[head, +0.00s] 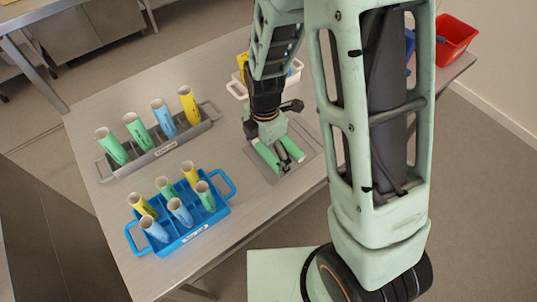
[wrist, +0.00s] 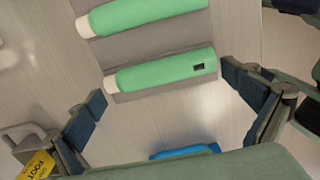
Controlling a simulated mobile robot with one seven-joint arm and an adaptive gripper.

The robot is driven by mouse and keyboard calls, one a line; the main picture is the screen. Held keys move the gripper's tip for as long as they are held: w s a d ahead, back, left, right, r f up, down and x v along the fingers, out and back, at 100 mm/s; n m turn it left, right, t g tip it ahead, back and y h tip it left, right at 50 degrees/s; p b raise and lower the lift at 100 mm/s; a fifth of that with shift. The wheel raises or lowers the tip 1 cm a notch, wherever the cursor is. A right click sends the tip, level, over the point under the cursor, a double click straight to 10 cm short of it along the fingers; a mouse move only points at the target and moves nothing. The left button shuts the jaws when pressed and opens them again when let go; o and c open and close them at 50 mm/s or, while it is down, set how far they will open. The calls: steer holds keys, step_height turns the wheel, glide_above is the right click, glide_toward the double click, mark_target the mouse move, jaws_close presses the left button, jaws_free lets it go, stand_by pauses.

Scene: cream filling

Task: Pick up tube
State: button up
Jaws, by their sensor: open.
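Two green tubes lie side by side on a grey mat (head: 299,172) on the table. In the head view one tube (head: 267,157) is at the left and the other tube (head: 293,149) at the right, partly hidden by my gripper (head: 278,140). In the wrist view the nearer tube (wrist: 165,70) has a pale end at left and a small dark mark at right. The farther tube (wrist: 150,13) is cut by the top edge. My gripper (wrist: 164,84) is open above the nearer tube, one finger off each end, with nothing between the fingers.
A grey rack (head: 160,150) with several upright green, blue and yellow tubes stands at the back left. A blue crate (head: 190,237) with several tubes is at the front left.

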steer(key=shift+c, duration=0.6)
steer(key=c, duration=0.3)
steer(key=shift+r, duration=0.15)
